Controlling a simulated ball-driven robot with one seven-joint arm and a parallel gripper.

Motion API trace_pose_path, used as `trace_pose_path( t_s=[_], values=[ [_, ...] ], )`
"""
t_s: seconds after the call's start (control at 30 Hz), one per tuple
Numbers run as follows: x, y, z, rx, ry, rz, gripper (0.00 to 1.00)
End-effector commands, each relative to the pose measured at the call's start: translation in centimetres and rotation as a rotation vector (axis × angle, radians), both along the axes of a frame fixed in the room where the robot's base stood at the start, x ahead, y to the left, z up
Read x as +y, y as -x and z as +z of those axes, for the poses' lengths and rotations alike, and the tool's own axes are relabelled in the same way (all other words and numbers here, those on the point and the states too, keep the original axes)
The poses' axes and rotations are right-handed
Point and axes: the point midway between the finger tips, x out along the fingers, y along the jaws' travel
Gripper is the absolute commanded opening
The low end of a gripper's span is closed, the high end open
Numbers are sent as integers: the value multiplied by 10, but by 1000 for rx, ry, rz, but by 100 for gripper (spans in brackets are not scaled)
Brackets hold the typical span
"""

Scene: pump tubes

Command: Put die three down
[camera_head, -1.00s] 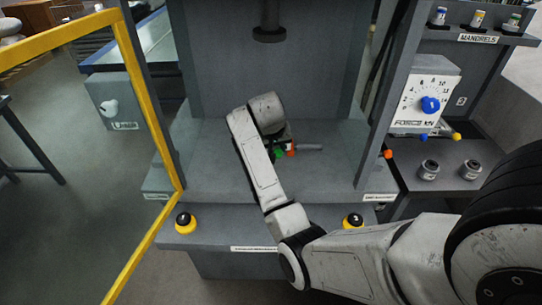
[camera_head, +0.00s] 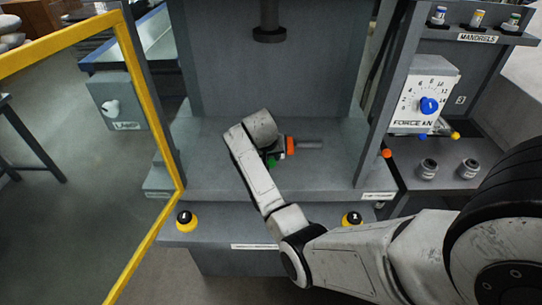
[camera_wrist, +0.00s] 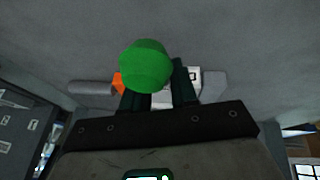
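My gripper (camera_wrist: 160,92) is low over the grey press bed. In the wrist view its two dark fingers stand either side of a pale part with a white label, below a round green knob (camera_wrist: 146,64). I take this green-knobbed piece to be die three; its number is not readable. It also shows as green in the head view (camera_head: 276,160), mostly behind my wrist. An orange collar (camera_wrist: 118,83) and a grey rod (camera_wrist: 90,87) extend left in the wrist view. Whether the piece touches the bed cannot be told.
The press ram (camera_head: 269,33) hangs above the bed (camera_head: 335,160). A yellow-framed gate (camera_head: 137,75) is at left. The bed's right half is clear.

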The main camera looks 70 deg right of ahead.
Motion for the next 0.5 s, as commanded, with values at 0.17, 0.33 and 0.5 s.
trace_pose_path(
  t_s=[0.17, 0.33, 0.5],
  values=[
    [0, 0, 0, 0, -1, 0, 44],
    [0, 0, 0, 0, -1, 0, 53],
    [0, 0, 1, 0, -1, 0, 53]
  ],
)
